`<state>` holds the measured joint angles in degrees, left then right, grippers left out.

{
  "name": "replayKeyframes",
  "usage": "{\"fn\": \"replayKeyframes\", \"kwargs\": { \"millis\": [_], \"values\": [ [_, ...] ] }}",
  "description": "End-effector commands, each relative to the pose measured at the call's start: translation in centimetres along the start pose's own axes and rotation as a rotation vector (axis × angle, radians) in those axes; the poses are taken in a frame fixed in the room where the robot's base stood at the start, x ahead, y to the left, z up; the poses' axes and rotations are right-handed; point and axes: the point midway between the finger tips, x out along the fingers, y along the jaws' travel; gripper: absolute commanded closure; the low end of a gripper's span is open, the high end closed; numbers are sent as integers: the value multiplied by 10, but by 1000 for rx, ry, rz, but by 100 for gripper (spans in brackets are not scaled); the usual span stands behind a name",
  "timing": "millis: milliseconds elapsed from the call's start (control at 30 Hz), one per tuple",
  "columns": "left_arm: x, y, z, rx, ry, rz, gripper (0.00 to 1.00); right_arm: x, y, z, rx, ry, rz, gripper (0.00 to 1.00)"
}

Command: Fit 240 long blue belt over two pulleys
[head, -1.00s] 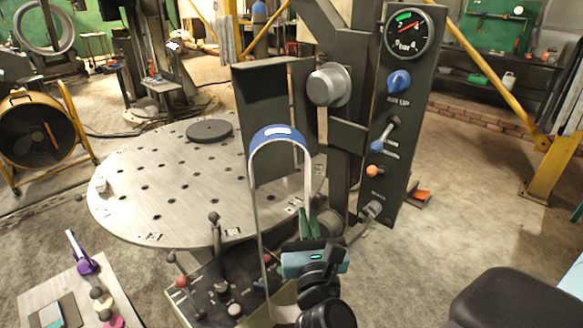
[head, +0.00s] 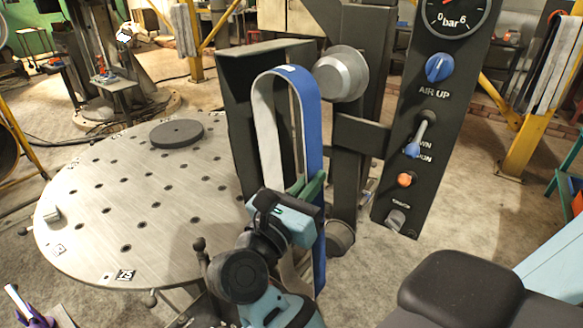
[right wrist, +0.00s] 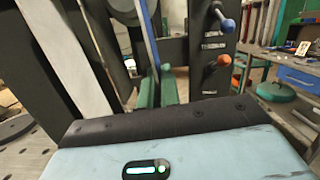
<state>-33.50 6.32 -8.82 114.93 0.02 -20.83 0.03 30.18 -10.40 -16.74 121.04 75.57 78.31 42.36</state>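The blue belt (head: 311,130) is a tall upright loop, blue outside and pale inside, in the middle of the head view. The upper pulley (head: 342,75), a grey metal drum, is just right of its top bend; the belt is not around it. The lower pulley (head: 341,238) is right of the belt's lower part, partly hidden. My right gripper (head: 308,188) has its green fingers closed on the belt's right run. In the right wrist view the belt (right wrist: 149,35) runs down edge-on between the fingers (right wrist: 158,90). The belt's bottom is hidden behind my arm. My left gripper is out of view.
A dark upright plate (head: 235,110) stands behind the belt. A control panel (head: 435,120) with gauge and levers is to the right. A round perforated table (head: 140,215) with a dark disc (head: 177,133) is at left. A black seat-like block (head: 460,290) is at lower right.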

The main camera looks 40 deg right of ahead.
Motion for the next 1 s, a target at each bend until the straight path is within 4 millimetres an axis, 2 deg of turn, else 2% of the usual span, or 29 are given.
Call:
{"fn": "replayKeyframes", "kwargs": {
  "millis": [400, 1000],
  "values": [
    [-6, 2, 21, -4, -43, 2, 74, 4, 0, -1, 0, -1, 1, 100],
    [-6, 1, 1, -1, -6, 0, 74, 33, 0, -6, 0, -3, 1, 100]
  ]
}}
